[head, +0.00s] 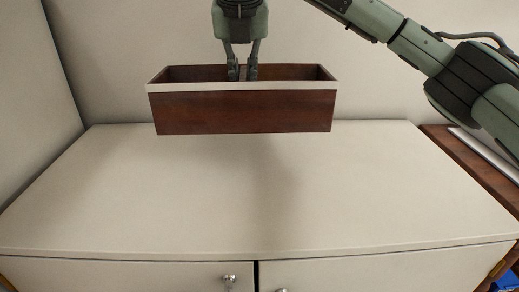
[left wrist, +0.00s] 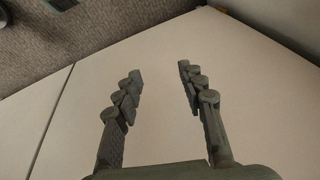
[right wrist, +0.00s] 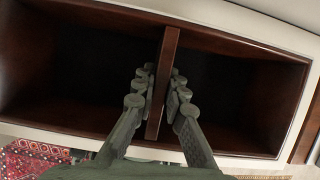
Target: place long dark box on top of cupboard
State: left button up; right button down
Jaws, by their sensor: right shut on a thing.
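The long dark box (head: 243,111) is reddish-brown wood with a pale rim and an open top. In the head view it hangs level above the rear part of the cream cupboard top (head: 200,190), with a soft shadow below. My right gripper (head: 243,72) is shut on the box's middle divider. The right wrist view shows its fingers (right wrist: 160,95) on both sides of the divider (right wrist: 165,80), between two dark compartments. My left gripper (left wrist: 157,80) is open and empty, seen only in the left wrist view, facing a cream panelled surface.
The cupboard top is bare. Its doors have round knobs (head: 229,279) at the front. Walls stand behind and at left. A brown wooden surface (head: 470,165) adjoins at right. A patterned red cloth or rug (right wrist: 35,160) shows below the box in the right wrist view.

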aim_at(300, 122)
jog(key=s+d+f, duration=0.1)
jog(key=d+f, duration=0.1)
jog(key=d, duration=0.1)
jog(key=s+d+f, duration=0.1)
jog(key=d+f, duration=0.1)
jog(key=d, duration=0.2)
jog(key=s+d+f, duration=0.2)
jog(key=d, duration=0.1)
jog(key=shift+d+p, duration=0.15)
jog(key=shift+p, duration=0.25)
jog(key=shift+s+d+f, duration=0.1)
jog(key=shift+d+f, duration=0.1)
jog(key=shift+f, duration=0.35)
notch_tip(300, 122, down, 3)
jog(key=shift+f+p, duration=0.1)
jog(key=shift+p, duration=0.2)
jog(key=shift+f, duration=0.1)
pick_arm(q)
jog(key=f, duration=0.3)
jog(key=shift+s+f, duration=0.1)
jog(key=shift+s, duration=0.1)
